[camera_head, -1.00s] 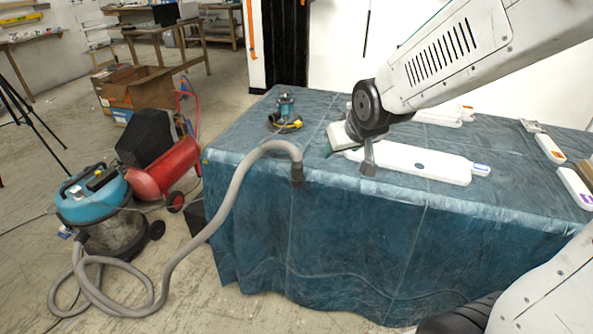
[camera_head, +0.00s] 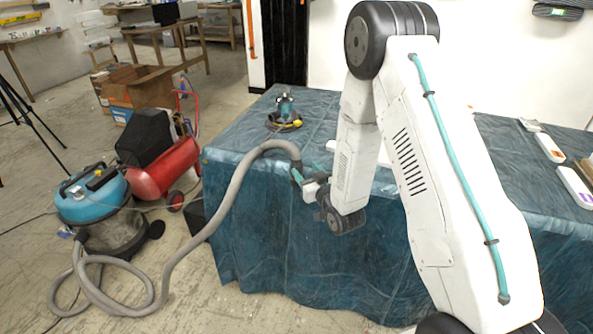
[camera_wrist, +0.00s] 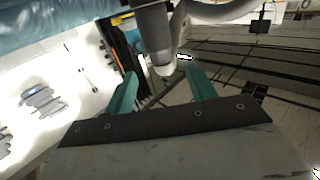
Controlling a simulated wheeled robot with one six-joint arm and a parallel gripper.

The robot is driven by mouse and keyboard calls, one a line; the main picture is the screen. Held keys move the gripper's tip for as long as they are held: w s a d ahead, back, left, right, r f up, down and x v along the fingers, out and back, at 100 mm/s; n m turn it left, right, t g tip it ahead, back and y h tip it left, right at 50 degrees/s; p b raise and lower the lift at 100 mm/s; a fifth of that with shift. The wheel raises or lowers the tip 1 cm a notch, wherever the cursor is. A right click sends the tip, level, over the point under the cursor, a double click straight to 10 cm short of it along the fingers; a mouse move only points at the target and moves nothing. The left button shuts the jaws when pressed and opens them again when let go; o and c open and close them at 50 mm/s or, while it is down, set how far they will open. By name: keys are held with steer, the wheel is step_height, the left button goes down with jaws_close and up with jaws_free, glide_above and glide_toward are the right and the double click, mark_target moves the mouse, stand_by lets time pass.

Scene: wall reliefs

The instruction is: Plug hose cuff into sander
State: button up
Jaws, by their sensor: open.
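The grey hose (camera_head: 238,180) arches up over the table's front edge, and its dark cuff (camera_head: 296,165) hangs down there. In the wrist view the cuff (camera_wrist: 155,38) reaches down to between the tips of my gripper's teal fingers (camera_wrist: 161,72). My gripper (camera_head: 298,177) is open at the cuff, with a finger to either side; I cannot tell whether either touches it. In the head view the fingers partly hide the cuff's lower end. The blue-green sander (camera_head: 285,108) stands further back on the table, with something yellow and black at its base.
A teal cloth covers the table (camera_head: 240,140). The vacuum (camera_head: 95,205), a red compressor (camera_head: 165,170) and cardboard boxes (camera_head: 135,90) stand on the floor at left. White cases (camera_head: 574,186) lie at the table's right. My arm hides the table's middle.

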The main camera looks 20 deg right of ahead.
mark_target(299, 162)
steer(key=w, duration=0.3)
steer(key=w+a, duration=0.1)
steer(key=w, duration=0.3)
steer(key=shift+w+a+r, duration=0.1)
steer(key=shift+a, duration=0.1)
steer(key=shift+c, duration=0.2)
steer(key=c, duration=1)
